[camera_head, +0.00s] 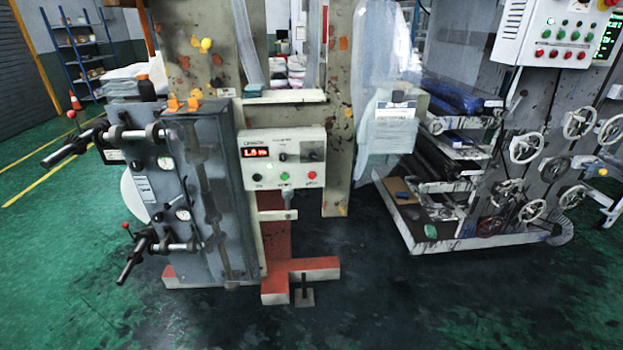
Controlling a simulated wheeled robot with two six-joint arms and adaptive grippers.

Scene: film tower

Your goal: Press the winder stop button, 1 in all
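A pale control box (262,184) faces me near the middle of the view, on a beige post. It has a lit red number display (256,152), two dark knobs above, and a lower row with a black button (257,178), a green button (285,176) and a red button (312,175). The labels are too small to read, so I cannot tell for sure which is the winder stop button. Neither of my grippers is in view.
A grey machine block (188,215) with black-handled levers stands left of the box. A red-and-white foot (315,268) juts out below. At right are a machine with handwheels (526,147) and another button cabinet (545,35). The floor in front is clear.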

